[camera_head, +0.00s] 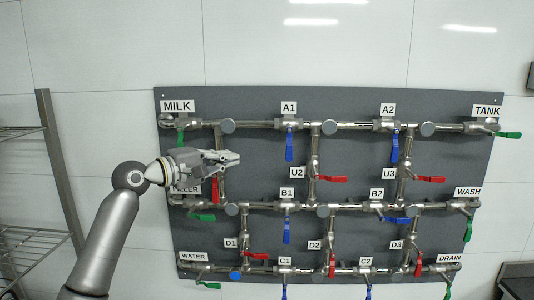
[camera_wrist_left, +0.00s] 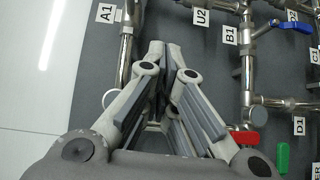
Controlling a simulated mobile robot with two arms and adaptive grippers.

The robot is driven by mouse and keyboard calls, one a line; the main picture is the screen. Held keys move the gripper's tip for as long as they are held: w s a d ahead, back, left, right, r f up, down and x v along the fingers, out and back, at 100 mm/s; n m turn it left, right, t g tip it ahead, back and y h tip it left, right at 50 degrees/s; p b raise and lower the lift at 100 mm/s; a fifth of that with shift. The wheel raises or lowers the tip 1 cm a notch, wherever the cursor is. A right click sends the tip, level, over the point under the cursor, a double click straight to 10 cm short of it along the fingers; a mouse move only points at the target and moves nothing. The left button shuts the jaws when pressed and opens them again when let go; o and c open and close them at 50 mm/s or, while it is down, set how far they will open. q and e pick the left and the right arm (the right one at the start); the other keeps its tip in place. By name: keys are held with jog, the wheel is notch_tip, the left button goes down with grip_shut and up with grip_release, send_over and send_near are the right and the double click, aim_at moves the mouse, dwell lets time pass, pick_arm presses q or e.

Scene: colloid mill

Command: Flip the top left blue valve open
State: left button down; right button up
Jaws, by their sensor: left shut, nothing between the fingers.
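The top left blue valve handle (camera_head: 289,145) hangs straight down from the top pipe, under the A1 label (camera_head: 289,108). The A1 label also shows in the left wrist view (camera_wrist_left: 106,12), but I cannot make out its blue handle there. My left gripper (camera_head: 236,158) is shut and empty in front of the board, left of the A1 handle and apart from it in the picture. Its fingers point right, towards that handle. The fingers also fill the middle of the left wrist view (camera_wrist_left: 166,52). My right gripper is not in view.
The dark board (camera_head: 260,175) carries steel pipes and several valves. A red handle (camera_head: 215,190) hangs just below my left gripper. The red U2 handle (camera_head: 332,179) sticks out right, below A1. The blue B1 handle (camera_head: 287,231) hangs lower down. A metal rack (camera_head: 60,170) stands at left.

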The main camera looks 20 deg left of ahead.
aim_at(289, 153)
pick_arm(q)
jog(key=s+d+p+x, duration=0.1)
jog(key=d+p+x, duration=0.1)
jog(key=p+x, duration=0.5)
jog(key=x, duration=0.5)
jog(key=shift+w+d+f+p, duration=0.2)
jog(key=shift+d+p, duration=0.1)
jog(key=shift+d, duration=0.15)
